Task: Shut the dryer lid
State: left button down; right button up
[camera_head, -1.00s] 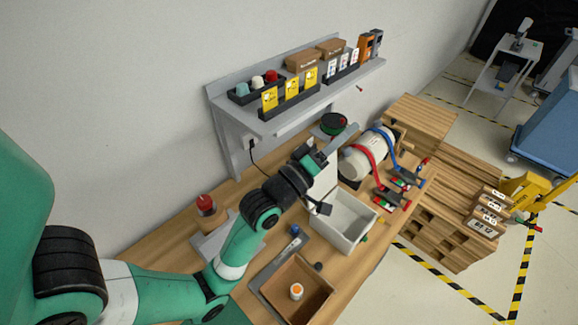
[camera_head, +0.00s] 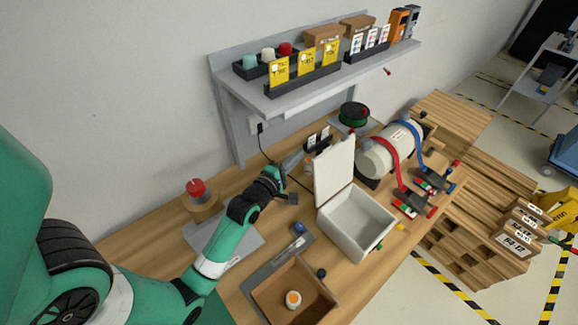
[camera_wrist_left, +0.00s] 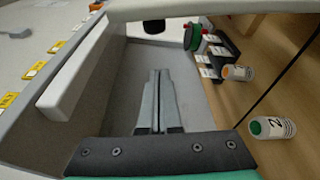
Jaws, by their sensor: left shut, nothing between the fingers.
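The dryer appears to be the white open-topped box (camera_head: 385,238) on the bench in the head view. Its lid (camera_head: 334,172) stands raised, roughly upright, along the box's left-rear side. The inside of the box looks empty. My left gripper (camera_head: 293,160) is left of the lid, and a gap shows between them in the head view. In the left wrist view my gripper's fingers (camera_wrist_left: 158,95) are together with nothing between them. A pale edge crosses the top of that view; I cannot tell whether it is the lid. My right gripper is not in view.
A wooden box (camera_head: 265,297) holding a white-and-orange bottle stands in front. A strapped white cylinder (camera_head: 390,150) lies right of the dryer, and a green-and-black spool (camera_head: 353,115) is behind. A grey shelf (camera_head: 265,103) overhangs the bench's rear. Small bottles (camera_wrist_left: 272,127) stand near the gripper.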

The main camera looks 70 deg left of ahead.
aim_at(331, 169)
pick_arm(q)
jog(key=w, duration=0.1)
jog(key=w+d, duration=0.1)
jog(key=w, duration=0.2)
jog(key=shift+d+r, duration=0.3)
jog(key=shift+d, duration=0.1)
jog(key=shift+d, duration=0.1)
